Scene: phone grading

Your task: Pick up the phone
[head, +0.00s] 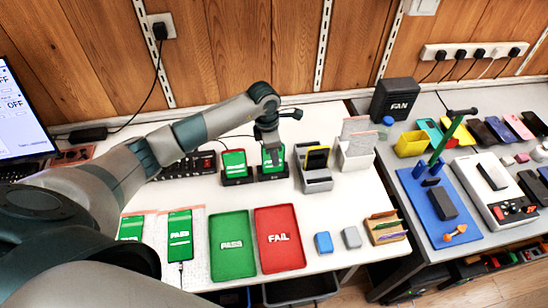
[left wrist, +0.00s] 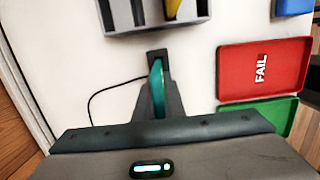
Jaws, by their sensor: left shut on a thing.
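My left gripper (head: 268,140) reaches down from above at the back of the white table and is shut on a phone (head: 274,161) with a green screen. The phone stands upright at the right black dock (head: 273,174); I cannot tell whether it is clear of it. In the left wrist view the phone (left wrist: 157,90) shows edge-on between the fingers (left wrist: 157,105). A second green-screen phone (head: 234,162) stands in the left dock (head: 237,180). Two more phones, one reading PASS (head: 180,236) and one at the far left (head: 131,228), lie flat. My right gripper is not in view.
A green PASS tray (head: 232,265) and red FAIL tray (head: 280,260) lie at the front. A grey holder (head: 317,183) with a yellow item stands right of the docks. Small blue (head: 323,242) and grey blocks and a wooden organizer (head: 385,228) sit front right.

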